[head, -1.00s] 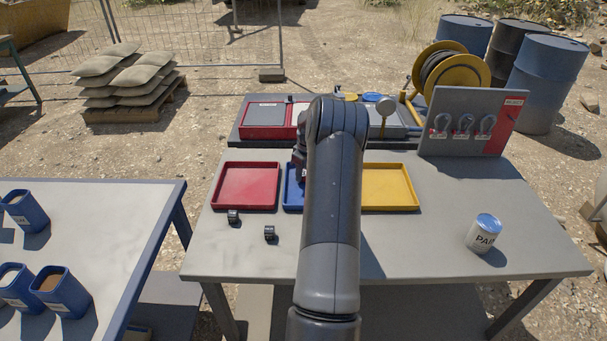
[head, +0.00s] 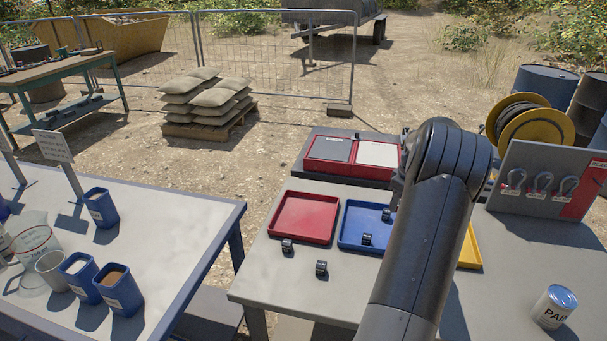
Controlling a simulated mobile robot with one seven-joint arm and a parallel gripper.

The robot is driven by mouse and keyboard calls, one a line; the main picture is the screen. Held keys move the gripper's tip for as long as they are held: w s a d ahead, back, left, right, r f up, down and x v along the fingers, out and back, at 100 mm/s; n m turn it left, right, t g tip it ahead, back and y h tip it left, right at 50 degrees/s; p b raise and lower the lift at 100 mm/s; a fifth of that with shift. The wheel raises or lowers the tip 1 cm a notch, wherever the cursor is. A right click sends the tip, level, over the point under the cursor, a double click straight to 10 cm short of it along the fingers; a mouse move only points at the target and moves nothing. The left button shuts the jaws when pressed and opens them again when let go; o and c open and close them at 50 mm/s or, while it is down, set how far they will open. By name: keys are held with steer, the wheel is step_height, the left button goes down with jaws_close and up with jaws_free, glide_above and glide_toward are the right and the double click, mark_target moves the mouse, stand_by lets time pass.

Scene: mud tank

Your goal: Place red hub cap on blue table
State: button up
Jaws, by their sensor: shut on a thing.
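I see no red hub cap in the open. The table at left (head: 190,215) has a pale top and blue-grey edges and legs, and it is the nearest match to a blue table. My gripper is well to the right of it, over the grey worktable (head: 275,275).
The worktable holds a red tray (head: 304,240), a blue tray (head: 350,240), a partly hidden yellow tray (head: 471,258), small black parts and a paint can (head: 554,306). Blue bins (head: 118,303), a beaker and a sign (head: 52,145) occupy the left table. Its right part is clear.

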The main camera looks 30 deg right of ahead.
steer(key=w+a, duration=1)
steer(key=w, duration=0.2)
steer(key=n, duration=0.2)
glide_above(173, 237)
step_height(173, 237, down, 7)
steer(key=shift+s+f, duration=0.1)
steer(key=shift+s, duration=0.05)
steer(key=shift+f, duration=1.95)
steer(key=shift+f, duration=0.1)
